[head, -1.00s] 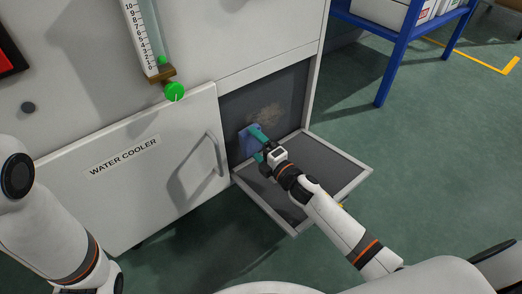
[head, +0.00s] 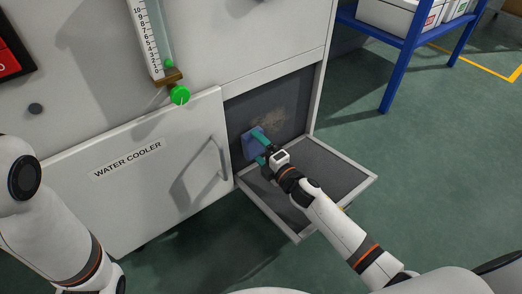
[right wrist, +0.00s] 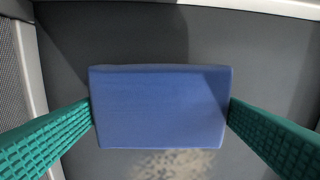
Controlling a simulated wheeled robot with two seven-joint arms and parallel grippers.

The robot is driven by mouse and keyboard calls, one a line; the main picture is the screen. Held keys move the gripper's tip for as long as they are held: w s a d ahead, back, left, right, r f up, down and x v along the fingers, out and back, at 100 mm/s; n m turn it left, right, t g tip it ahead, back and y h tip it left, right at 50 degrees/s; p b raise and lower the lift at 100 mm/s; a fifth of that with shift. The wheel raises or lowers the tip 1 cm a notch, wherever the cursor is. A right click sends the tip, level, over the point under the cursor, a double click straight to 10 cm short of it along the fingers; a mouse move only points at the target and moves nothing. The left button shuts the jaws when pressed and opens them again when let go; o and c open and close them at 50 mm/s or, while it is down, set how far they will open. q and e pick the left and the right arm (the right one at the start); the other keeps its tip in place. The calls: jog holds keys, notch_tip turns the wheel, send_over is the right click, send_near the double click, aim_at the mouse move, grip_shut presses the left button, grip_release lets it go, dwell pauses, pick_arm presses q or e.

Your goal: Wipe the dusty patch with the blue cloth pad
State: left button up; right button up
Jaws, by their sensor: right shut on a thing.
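The blue cloth pad (head: 250,147) is held between the teal fingers of my right gripper (head: 261,149), inside the open recess of the white cabinet. In the right wrist view the pad (right wrist: 160,107) spans the gap between both fingertips (right wrist: 160,112), and the gripper is shut on it. The dusty patch (head: 270,118) is a pale tan smudge on the dark inner panel, up and right of the pad in the head view. In the right wrist view the patch (right wrist: 175,163) shows just below the pad's lower edge; whether the pad covers some of it is hidden. My left gripper is out of view.
The fold-down door (head: 300,195) lies open below my right forearm. The recess has a light frame (head: 317,98) on its right. The closed WATER COOLER panel (head: 135,175) with its handle (head: 217,158) is at left. A blue rack (head: 399,70) stands at right.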

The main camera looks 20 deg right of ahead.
jog(key=shift+w+a, duration=0.1)
jog(key=shift+w, duration=0.3)
jog(key=shift+w+d+r, duration=0.1)
jog(key=shift+w+d, duration=0.35)
jog(key=shift+d, duration=0.65)
jog(key=shift+w+d+f, duration=0.1)
jog(key=shift+w+d, duration=0.3)
jog(key=shift+d, duration=0.75)
jog(key=shift+w+d+r, duration=0.1)
jog(key=shift+w+d, duration=0.35)
jog(key=shift+d, duration=0.65)
jog(key=shift+w+d, duration=0.25)
jog(key=shift+d, duration=0.5)
jog(key=shift+w+d, duration=0.2)
jog(key=shift+d, duration=0.5)
jog(key=shift+w+d+b, duration=0.35)
jog(key=shift+w+d, duration=0.05)
jog(key=shift+d, duration=0.6)
jog(key=shift+w+d+b, duration=0.3)
jog(key=shift+w+d, duration=0.1)
jog(key=shift+d, duration=0.65)
jog(key=shift+w+d+b, duration=0.35)
jog(key=shift+w+d, duration=0.05)
jog(key=shift+d, duration=0.6)
jog(key=shift+s, duration=0.1)
